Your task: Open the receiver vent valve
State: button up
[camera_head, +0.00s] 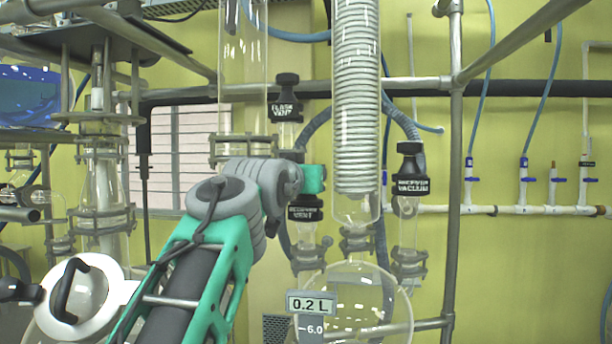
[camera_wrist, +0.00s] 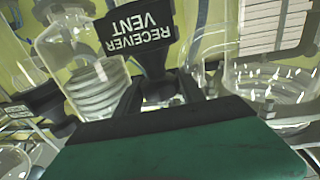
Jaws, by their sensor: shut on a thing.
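The receiver vent valve (camera_head: 305,213) has a black labelled knob on a glass stem, left of the coil condenser. In the wrist view the knob (camera_wrist: 138,35) fills the upper middle, with its label upside down. My gripper (camera_wrist: 160,88) is shut on the receiver vent valve, with its dark fingers on either side below the label. In the head view my arm reaches up from the lower left to the valve. The fingers are hard to make out there, and part of the knob is hidden behind the wrist.
The receiver vacuum valve (camera_head: 411,168) stands to the right, and the flask vent valve (camera_head: 287,108) is above. The coil condenser (camera_head: 357,95) and round receiver flask (camera_head: 355,300) are close by. A metal frame post (camera_head: 455,180) stands farther right.

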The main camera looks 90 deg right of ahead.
jog(key=shift+a+r, duration=0.1)
jog(key=shift+r, duration=0.1)
jog(key=c, duration=0.5)
jog(key=shift+s+n+t+h, duration=0.25)
jog(key=shift+n+t, duration=0.45)
jog(key=shift+t, duration=0.4)
jog(key=shift+r+n+t+p, duration=0.35)
jog(key=shift+n+t+p, duration=0.5)
jog(key=shift+t, duration=0.25)
jog(key=n+t+p, duration=0.2)
jog(key=t+p, duration=0.1)
jog(key=shift+w, duration=0.15)
jog(key=n+t+y+p, duration=0.1)
jog(key=n+t+p, duration=0.2)
jog(key=t+p, duration=0.1)
jog(key=shift+w+t+p, duration=0.1)
jog(key=shift+t+p, duration=0.2)
jog(key=shift+p, duration=0.6)
jog(key=shift+w+f+n+t+y+p, duration=0.1)
jog(key=shift+f+n+t+y+p, duration=0.2)
jog(key=shift+t, duration=0.2)
jog(key=o, duration=1.1)
jog(key=shift+f, duration=0.2)
